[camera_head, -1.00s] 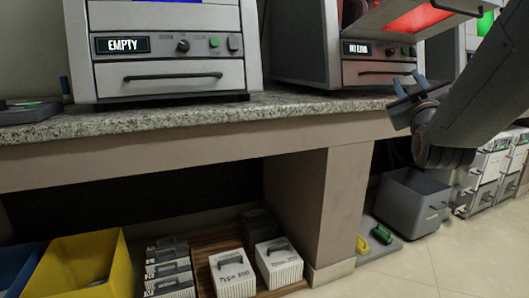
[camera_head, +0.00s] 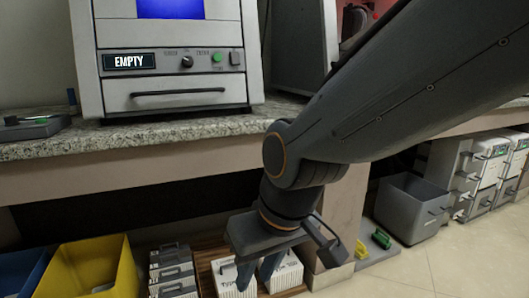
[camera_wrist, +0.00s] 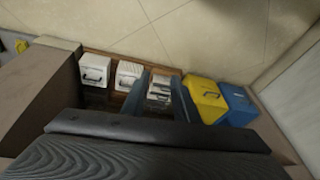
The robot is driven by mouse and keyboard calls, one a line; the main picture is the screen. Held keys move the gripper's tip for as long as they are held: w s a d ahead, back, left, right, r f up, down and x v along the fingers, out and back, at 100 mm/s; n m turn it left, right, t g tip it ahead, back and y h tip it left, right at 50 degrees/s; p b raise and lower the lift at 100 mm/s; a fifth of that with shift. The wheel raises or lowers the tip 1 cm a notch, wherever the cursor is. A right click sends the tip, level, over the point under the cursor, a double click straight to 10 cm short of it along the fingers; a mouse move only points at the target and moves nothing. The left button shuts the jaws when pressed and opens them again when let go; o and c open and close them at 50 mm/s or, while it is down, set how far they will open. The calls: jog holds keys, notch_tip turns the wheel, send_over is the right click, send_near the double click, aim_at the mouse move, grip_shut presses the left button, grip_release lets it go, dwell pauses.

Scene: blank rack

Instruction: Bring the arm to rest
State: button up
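My gripper (camera_head: 257,272) hangs pointing down in front of the counter, in the lower middle of the head view. In the wrist view its two fingers (camera_wrist: 158,98) stand apart with nothing held between them. It is open and empty. My dark grey arm reaches in from the upper right and bends down at the wrist. In the head view the gripper partly covers white boxes (camera_head: 286,274) with handles on a low wooden board.
The granite counter (camera_head: 50,142) carries a machine reading EMPTY (camera_head: 172,98). Below stand a yellow bin (camera_head: 95,262), a blue bin (camera_head: 20,272) and stacked small boxes (camera_head: 172,268). A grey open bin (camera_head: 410,208) and a green piece (camera_head: 381,239) lie right, beside clear floor.

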jog(key=s+g+h, duration=0.1)
jog(key=s+g, duration=0.2)
jog(key=s, duration=0.6)
jog(key=d+r+m+p, duration=0.2)
jog(key=d+r+p, duration=0.5)
jog(key=p, duration=0.5)
jog(key=d+r+m+h+p, duration=0.1)
jog(key=d+r+p, duration=0.5)
jog(key=r+p, duration=0.6)
jog(key=d+r+m+p, duration=0.3)
jog(key=d+r+p, duration=0.4)
jog(key=p, duration=0.7)
notch_tip(320, 180, up, 3)
jog(key=shift+w+d+f+h, duration=0.15)
jog(key=shift+w+d+h, duration=0.1)
jog(key=shift+d+h, duration=0.15)
jog(key=shift+a, duration=0.15)
